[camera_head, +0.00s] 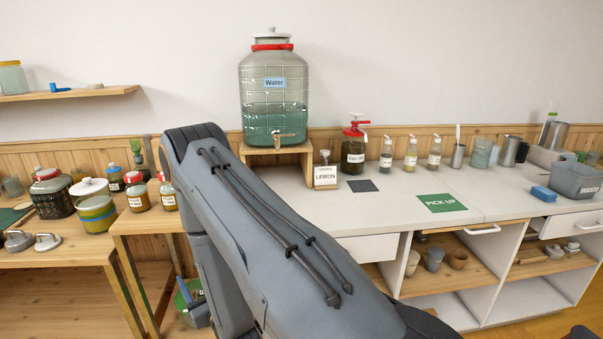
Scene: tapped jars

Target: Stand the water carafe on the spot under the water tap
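The water jar (273,95) is a large ribbed glass vessel with a red collar, a white lid and a blue "Water" label. It stands on a wooden stand (308,152) on the white counter. Its metal tap (277,137) points forward at the jar's base. My arm crosses the foreground and hides part of the counter below the tap, so I cannot tell whether a marked spot is there. I cannot pick out the water carafe for sure; glass and metal vessels (481,153) stand at the right. My gripper is not in view.
A dark square mat (362,186) lies before a red-topped jar (353,150). A "LEMON" sign (325,177), several pump bottles, a green "PICK UP" mat (442,203) and a grey waste bin (577,181) share the counter (400,195). Jars crowd the left table.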

